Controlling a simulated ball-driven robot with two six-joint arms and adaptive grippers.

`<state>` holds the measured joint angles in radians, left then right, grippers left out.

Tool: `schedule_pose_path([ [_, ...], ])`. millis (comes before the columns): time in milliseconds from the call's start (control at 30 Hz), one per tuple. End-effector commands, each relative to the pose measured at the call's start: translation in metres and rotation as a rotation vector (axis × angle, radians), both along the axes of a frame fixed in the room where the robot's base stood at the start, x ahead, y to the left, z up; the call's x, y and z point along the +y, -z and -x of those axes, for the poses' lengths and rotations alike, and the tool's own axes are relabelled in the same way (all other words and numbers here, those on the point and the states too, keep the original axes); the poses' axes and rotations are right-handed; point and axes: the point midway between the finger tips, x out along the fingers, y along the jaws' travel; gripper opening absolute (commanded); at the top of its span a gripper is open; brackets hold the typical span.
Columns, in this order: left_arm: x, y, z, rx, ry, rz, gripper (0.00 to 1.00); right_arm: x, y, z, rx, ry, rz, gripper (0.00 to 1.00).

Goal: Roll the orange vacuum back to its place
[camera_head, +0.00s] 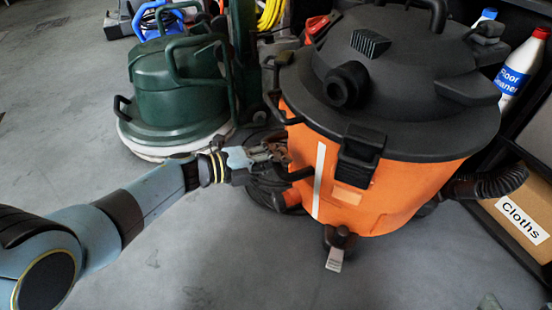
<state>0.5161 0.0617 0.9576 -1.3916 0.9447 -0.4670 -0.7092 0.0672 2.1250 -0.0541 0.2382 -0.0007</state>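The orange vacuum (395,200) has a black domed lid (405,70) and stands upright on the grey floor at center right. One caster (337,250) shows at its front. My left arm comes in from the lower left, and its gripper (284,158) is at the vacuum's left side, by a black side handle (296,174). The fingertips overlap dark parts there, so I cannot tell whether they are closed on the handle. My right gripper cannot be made out; a small grey shape at the bottom right edge is too cut off to identify.
A green floor machine (178,95) stands to the left of the vacuum. A floor cleaner bottle (522,68) and a cardboard box labelled Cloths (520,222) are close on the right. A yellow coiled cable (270,14) lies behind. The floor in front (230,265) is clear.

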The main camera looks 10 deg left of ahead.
Motion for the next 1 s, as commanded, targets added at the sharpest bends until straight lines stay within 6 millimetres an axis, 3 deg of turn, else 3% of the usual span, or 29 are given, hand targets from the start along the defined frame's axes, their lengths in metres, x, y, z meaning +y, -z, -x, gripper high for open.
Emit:
schedule_pose_path([
  [367,-0.001,-0.0058,-0.0046,-0.01,-0.002,0.005,0.0,0.0001,-0.0019,-0.0014,-0.005,-0.001,0.001,0.61],
  [700,-0.0007,-0.0027,-0.0025,-0.005,-0.001,0.001,0.43,0.0,-0.0003,-0.001,-0.003,0.0,0.0,0.61],
  [1000,0.001,-0.0011,-0.0004,-0.002,-0.001,0.0,0.44,-0.0001,0.0008,-0.0018,-0.003,0.001,0.0,0.61],
])
